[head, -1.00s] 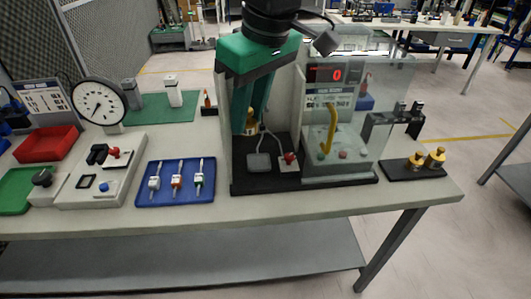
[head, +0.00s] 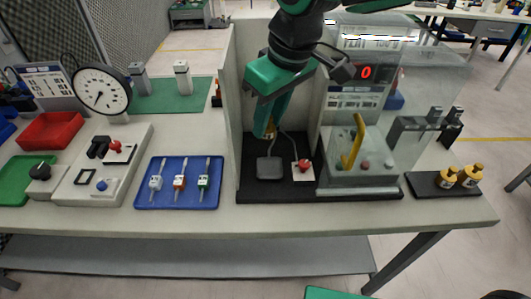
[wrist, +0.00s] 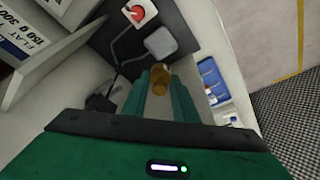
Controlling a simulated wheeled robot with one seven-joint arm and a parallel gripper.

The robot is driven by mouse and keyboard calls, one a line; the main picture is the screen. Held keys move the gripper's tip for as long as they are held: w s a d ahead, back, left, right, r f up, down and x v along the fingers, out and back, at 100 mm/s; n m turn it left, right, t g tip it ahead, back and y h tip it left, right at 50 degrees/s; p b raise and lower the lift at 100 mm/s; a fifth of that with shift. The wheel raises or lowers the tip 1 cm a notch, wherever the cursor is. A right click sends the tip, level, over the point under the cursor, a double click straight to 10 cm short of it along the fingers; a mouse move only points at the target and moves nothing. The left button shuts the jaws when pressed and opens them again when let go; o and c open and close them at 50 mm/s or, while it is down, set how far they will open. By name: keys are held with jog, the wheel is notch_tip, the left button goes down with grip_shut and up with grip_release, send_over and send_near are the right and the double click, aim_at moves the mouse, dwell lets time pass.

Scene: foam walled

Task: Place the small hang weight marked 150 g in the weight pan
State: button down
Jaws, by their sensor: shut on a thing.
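My gripper (head: 270,132) is shut on a small brass weight (head: 271,129), held inside the walled bay at the left of the tester. The weight also shows between my green fingers in the wrist view (wrist: 158,76); its marking cannot be read. A grey square plate (head: 270,169), which looks like the weight pan, lies empty on the bay's black floor. The weight is above and behind it in the head view, apart from it as far as I can tell. Two other brass weights (head: 446,178) (head: 472,176) stand on a black base (head: 426,184).
A pale wall (head: 229,110) bounds the bay at left. A red button (head: 303,165) on a white box is right of the plate. A blue tray (head: 150,198) lies left.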

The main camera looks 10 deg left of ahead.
notch_tip(320, 180, down, 10)
jog(key=shift+d+f, duration=0.15)
jog(key=shift+f, duration=0.1)
dwell(0.3)
jog(key=shift+f, duration=0.1)
jog(key=c, duration=1.7)
grip_release()
jog(key=shift+v, duration=3.9)
jog(key=shift+w, duration=0.1)
